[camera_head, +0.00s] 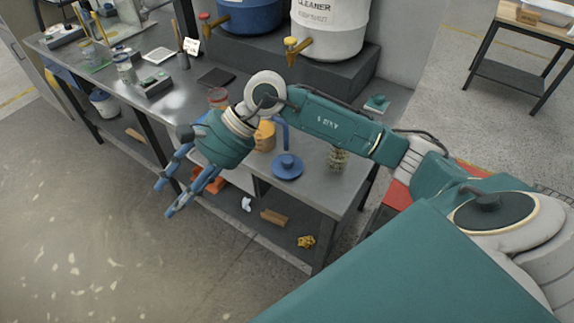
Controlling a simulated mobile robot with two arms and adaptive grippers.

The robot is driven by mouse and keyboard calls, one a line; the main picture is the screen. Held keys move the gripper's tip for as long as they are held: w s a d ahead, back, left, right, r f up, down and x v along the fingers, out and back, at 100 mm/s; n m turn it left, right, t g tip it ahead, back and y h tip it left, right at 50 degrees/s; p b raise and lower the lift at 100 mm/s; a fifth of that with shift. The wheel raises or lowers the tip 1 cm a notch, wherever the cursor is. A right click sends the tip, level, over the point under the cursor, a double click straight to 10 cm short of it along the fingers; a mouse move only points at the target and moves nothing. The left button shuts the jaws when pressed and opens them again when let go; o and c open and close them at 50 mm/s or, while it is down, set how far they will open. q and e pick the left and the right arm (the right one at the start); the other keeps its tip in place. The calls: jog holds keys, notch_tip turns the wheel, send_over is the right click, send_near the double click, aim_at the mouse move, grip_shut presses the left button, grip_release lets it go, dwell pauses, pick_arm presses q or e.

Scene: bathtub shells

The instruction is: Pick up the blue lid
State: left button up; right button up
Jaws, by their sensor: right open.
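The blue lid (287,168), a round disc with a knob on top, lies flat on the grey metal table (318,185) near its front edge. My right arm reaches in from the right, over the table. My right gripper (165,199) is open and empty. It hangs out past the table's front edge, to the left of the lid and well apart from it. My left gripper is not in view.
A yellow container (265,136) and a glass jar (338,158) stand near the lid. Blue (250,15) and white (330,28) barrels with taps sit on a raised block behind. A lower shelf holds loose items. The floor at left is clear.

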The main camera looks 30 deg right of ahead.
jog(key=w+d+f+n+h, duration=0.25)
jog(key=d+h, duration=0.45)
jog(key=d, duration=1)
jog(key=h+p, duration=0.1)
jog(key=h, duration=0.3)
send_over(287, 160)
jog(key=f, duration=0.3)
jog(key=shift+s+a, duration=0.15)
jog(key=shift+a, duration=0.05)
jog(key=shift+f, duration=0.35)
notch_tip(287, 160, down, 5)
jog(key=p, duration=0.2)
jog(key=shift+d+r+p, duration=0.1)
jog(key=shift+d+p, duration=0.05)
jog(key=shift+p, duration=0.25)
jog(key=shift+d+f, duration=0.1)
jog(key=shift+f, duration=0.2)
jog(key=c, duration=1.1)
